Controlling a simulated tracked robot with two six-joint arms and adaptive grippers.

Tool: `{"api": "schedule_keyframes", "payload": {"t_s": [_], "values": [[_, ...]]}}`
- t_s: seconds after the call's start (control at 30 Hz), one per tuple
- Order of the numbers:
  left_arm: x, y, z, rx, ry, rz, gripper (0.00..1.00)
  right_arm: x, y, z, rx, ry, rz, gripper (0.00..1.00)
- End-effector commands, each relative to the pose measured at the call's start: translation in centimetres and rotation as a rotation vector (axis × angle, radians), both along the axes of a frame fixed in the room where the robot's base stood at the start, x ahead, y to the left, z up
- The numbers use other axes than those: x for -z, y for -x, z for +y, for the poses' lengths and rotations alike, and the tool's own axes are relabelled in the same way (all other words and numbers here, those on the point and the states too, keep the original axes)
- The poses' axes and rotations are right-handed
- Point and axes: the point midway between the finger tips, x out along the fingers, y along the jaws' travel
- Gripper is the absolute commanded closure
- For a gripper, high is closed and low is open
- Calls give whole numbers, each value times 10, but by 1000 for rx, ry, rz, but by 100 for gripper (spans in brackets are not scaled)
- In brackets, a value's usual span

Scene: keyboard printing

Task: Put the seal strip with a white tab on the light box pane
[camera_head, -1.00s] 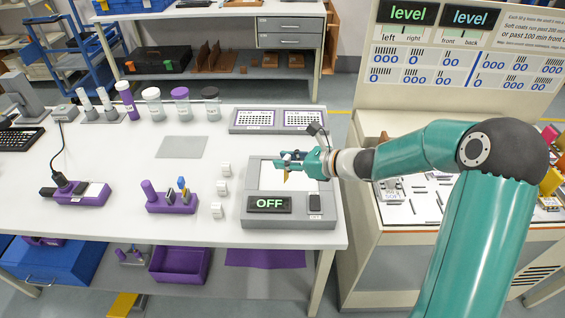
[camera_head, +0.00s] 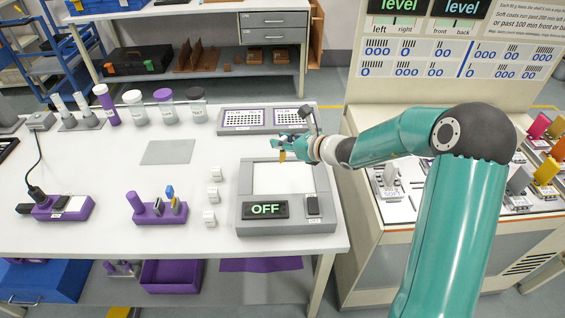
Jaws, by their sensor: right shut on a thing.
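The light box (camera_head: 322,183) stands at the right end of the white table. Its pale pane (camera_head: 283,178) is bare, and its display reads OFF. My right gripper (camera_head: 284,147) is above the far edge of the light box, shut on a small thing. A small yellow-orange piece (camera_head: 282,156) shows under its fingers; I cannot tell whether this is the held thing or part of the gripper. No white tab can be made out at the fingers. A purple holder (camera_head: 148,217) with small upright pieces stands left of the light box. My left gripper is not in view.
Several small white blocks (camera_head: 214,174) stand in a column left of the light box. A grey panel with two dotted plates (camera_head: 262,130) lies behind it. Jars (camera_head: 166,113) stand at the back. A grey mat (camera_head: 168,152) lies bare. A cabinet (camera_head: 365,215) stands to the right.

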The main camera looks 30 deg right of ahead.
Motion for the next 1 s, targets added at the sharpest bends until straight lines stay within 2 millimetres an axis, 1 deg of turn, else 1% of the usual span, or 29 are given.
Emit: {"api": "schedule_keyframes", "payload": {"t_s": [0.03,0.1,0.27,0.37,0.5,0.57,0.63,0.87,0.97,1.0], "values": [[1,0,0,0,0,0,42,11,1,0,2,-3,3,98],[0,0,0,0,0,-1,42,19,1,0,2,-1,2,98],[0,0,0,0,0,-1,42,28,0,0,0,0,0,98],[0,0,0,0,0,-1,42,40,1,0,0,0,2,98],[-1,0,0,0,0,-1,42,60,1,-1,2,-2,2,98],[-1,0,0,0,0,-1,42,65,1,-1,1,-1,0,98],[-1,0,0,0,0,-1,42,69,1,-1,2,1,-1,98],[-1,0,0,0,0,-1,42,69,1,-1,1,1,-1,98],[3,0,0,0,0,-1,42,72,1,-1,1,1,-1,98],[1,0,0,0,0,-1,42,70,1,-1,1,1,-1,67]]}}
